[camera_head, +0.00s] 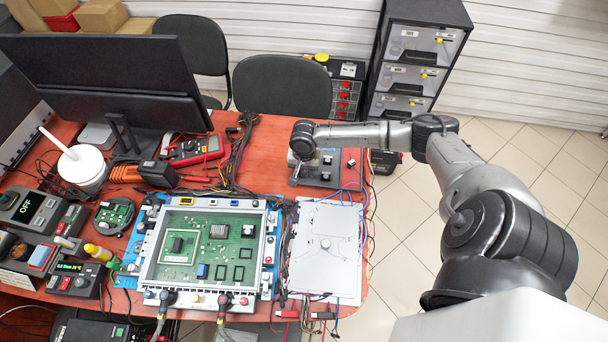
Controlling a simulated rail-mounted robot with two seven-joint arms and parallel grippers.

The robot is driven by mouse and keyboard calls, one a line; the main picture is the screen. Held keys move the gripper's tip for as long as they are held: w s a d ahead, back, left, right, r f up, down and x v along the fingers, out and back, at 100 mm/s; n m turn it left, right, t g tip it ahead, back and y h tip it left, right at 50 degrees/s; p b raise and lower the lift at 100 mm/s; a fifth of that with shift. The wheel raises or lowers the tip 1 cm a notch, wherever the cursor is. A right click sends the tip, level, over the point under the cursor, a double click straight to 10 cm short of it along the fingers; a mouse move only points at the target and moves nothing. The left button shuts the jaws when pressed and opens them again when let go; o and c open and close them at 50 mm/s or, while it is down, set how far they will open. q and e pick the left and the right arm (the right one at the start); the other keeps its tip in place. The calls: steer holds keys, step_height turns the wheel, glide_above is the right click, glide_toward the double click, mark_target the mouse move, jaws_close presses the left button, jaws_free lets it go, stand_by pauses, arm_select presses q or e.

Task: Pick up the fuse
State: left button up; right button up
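My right arm comes in from the right and reaches over the back right of the red-brown table. Its wrist end, with the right gripper (299,154), is over a small grey device (325,172) with dark knobs. The fingers are too small and too hidden by the wrist to show whether they are open or shut, or whether they touch the device. I cannot make out the fuse for certain; it may be hidden under the wrist or too small to tell. My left gripper is not in view.
A framed green circuit board (207,251) with two hoses at its front edge fills the table's middle. A grey plate (325,247) lies to its right. A monitor (105,85), a red multimeter (193,150) and loose cables crowd the left and back. A drawer cabinet (412,75) stands behind.

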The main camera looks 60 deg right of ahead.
mark_target(304, 171)
steer(key=shift+f, duration=0.35)
steer(key=c, duration=0.7)
steer(key=shift+r, duration=0.1)
steer(key=shift+r, duration=0.45)
step_height(304, 171, up, 4)
steer(key=shift+f+p, duration=0.15)
steer(key=shift+p, duration=0.8)
steer(key=s+d+r+p, duration=0.2)
steer(key=s+r+p, duration=0.2)
steer(key=s, duration=0.7)
steer(key=shift+s+r, duration=0.15)
steer(key=shift+r, duration=1)
